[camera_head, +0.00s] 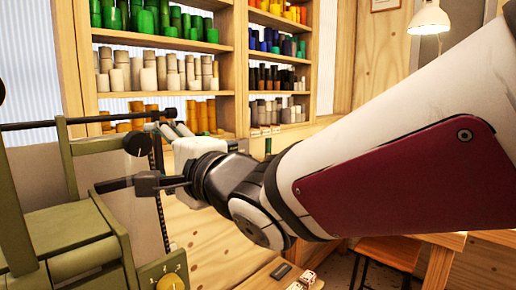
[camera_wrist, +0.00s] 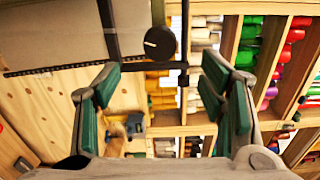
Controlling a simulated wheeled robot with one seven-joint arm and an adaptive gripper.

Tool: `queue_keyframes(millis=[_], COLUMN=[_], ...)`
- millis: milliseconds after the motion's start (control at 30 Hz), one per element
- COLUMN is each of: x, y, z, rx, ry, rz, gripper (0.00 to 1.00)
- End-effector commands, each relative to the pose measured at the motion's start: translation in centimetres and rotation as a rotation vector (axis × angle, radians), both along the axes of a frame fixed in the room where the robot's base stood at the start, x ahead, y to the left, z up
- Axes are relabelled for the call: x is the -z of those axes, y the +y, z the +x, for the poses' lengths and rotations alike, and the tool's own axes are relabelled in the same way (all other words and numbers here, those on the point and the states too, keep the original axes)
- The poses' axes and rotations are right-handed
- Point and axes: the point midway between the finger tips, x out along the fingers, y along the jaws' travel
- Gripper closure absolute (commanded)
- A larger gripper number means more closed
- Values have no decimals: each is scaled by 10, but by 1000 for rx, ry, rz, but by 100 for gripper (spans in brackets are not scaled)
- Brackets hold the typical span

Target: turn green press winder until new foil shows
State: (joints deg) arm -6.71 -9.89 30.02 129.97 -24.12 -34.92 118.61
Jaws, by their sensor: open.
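The green press (camera_head: 80,250) stands at the left of the head view, cut off by the frame edge. A round black knob (camera_head: 137,143) with a white mark sits at its right side, likely its winder. It also shows in the wrist view (camera_wrist: 160,43), ahead of my fingers. My gripper (camera_wrist: 160,76) is open and empty, with green-padded fingers spread wide. The knob appears between and beyond the fingertips; contact is not visible. A dark bar (camera_wrist: 183,20) runs beside the knob. A grey sheet (camera_wrist: 55,30) with a dark toothed edge lies left of it.
A yellow dial knob (camera_head: 172,283) is low on the press. Wooden shelves (camera_head: 244,70) with many coloured rolls stand behind. A wooden stool (camera_head: 390,250) and table are at the lower right, under a white lamp (camera_head: 429,18). My arm crosses the right half of the head view.

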Motion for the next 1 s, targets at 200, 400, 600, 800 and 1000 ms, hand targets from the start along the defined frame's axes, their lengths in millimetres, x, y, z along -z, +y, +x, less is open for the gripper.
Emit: queue_keyframes(millis=[200, 400, 600, 800, 1000], x=[1, 1, 1, 1, 3], y=[-4, -15, -25, -25, -3], z=[-5, -5, -2, 2, 17], rx=[-40, -61, -65, -65, -67], ry=[-402, -814, -1073, -1142, -1139], rz=[-319, -635, -829, -886, -885], gripper=[36, 36, 36, 36, 36])
